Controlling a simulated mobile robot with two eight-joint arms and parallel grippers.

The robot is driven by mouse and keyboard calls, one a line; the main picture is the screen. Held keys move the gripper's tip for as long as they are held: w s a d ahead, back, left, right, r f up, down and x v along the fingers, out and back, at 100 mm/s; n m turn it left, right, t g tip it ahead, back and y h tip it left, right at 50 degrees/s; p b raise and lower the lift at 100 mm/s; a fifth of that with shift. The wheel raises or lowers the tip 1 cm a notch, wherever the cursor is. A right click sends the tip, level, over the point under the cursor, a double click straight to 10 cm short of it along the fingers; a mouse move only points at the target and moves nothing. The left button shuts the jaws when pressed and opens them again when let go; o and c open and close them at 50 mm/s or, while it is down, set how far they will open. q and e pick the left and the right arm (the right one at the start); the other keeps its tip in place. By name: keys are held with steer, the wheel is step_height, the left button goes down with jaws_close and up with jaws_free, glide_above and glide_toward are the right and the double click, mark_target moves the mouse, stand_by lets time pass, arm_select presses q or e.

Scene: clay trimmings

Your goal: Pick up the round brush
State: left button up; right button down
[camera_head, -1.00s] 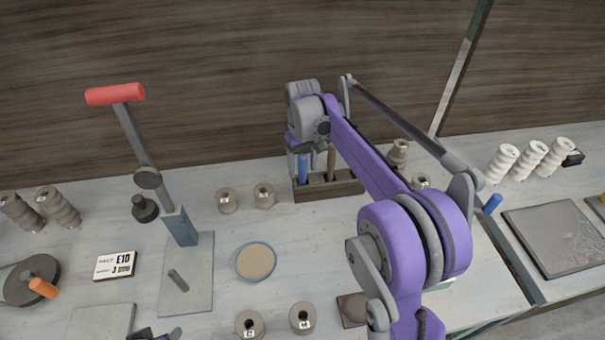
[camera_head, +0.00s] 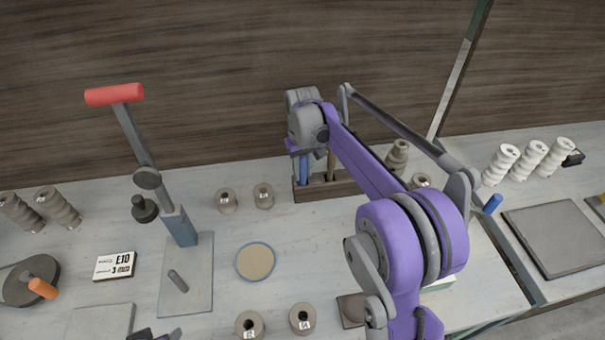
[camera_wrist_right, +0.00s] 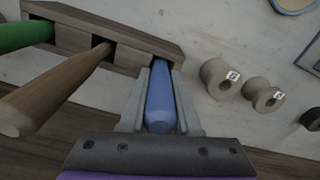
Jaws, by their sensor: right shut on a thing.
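The wooden rack (camera_head: 345,187) stands at the back of the bench and holds upright handled tools. My right gripper (camera_wrist_right: 163,88) is over its left slot, shut on a blue handle (camera_wrist_right: 160,105) that stands in the slot. The blue handle also shows in the head view (camera_head: 303,169), below my right wrist. The tool's working end is hidden in the rack, so I cannot tell whether it is the round brush. A brown handle (camera_wrist_right: 55,92) and a green handle (camera_wrist_right: 25,34) stand beside it. A small part of my left gripper (camera_head: 155,335) shows at the bottom edge.
Two small spools (camera_head: 227,200) stand left of the rack. A press with a red handle (camera_head: 114,94), a round dish (camera_head: 255,261) and a label card (camera_head: 115,265) are further left. White spools (camera_head: 500,165) and a slab (camera_head: 555,237) are at right. My right arm covers the middle right.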

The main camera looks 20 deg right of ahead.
steer(key=shift+r, duration=0.1)
step_height(320, 180, up, 10)
steer(key=shift+f+p, duration=0.1)
steer(key=shift+p, duration=0.2)
stand_by(1.0)
